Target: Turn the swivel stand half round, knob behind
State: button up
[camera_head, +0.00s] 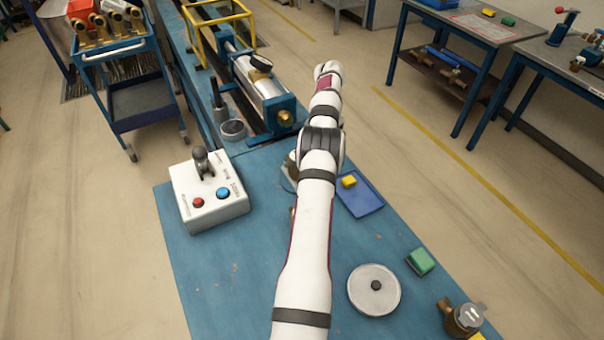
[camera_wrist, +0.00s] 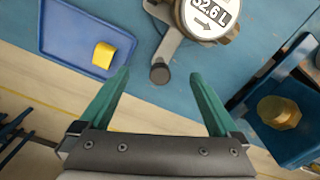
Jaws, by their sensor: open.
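The swivel stand shows in the wrist view as a grey metal arm (camera_wrist: 170,45) under a round meter (camera_wrist: 208,16) with a "32.6 L" dial. The stand's arm ends in a dark round knob (camera_wrist: 160,74), pointing toward my gripper. My gripper (camera_wrist: 160,82) is open, its two teal fingers spread on either side of the knob. I cannot tell the height gap between fingers and knob. In the head view my own arm hides most of the stand; only slivers show beside it.
A blue tray (camera_head: 367,204) with a yellow block (camera_head: 348,181) lies right of the stand. A control box (camera_head: 218,212) with a lever stands left. The bench's blue end block with a brass fitting (camera_head: 285,118) is behind. A round disc (camera_head: 362,293) and green block (camera_head: 421,262) lie nearer.

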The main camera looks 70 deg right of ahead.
dwell(0.3)
jog(key=shift+r, duration=2.8)
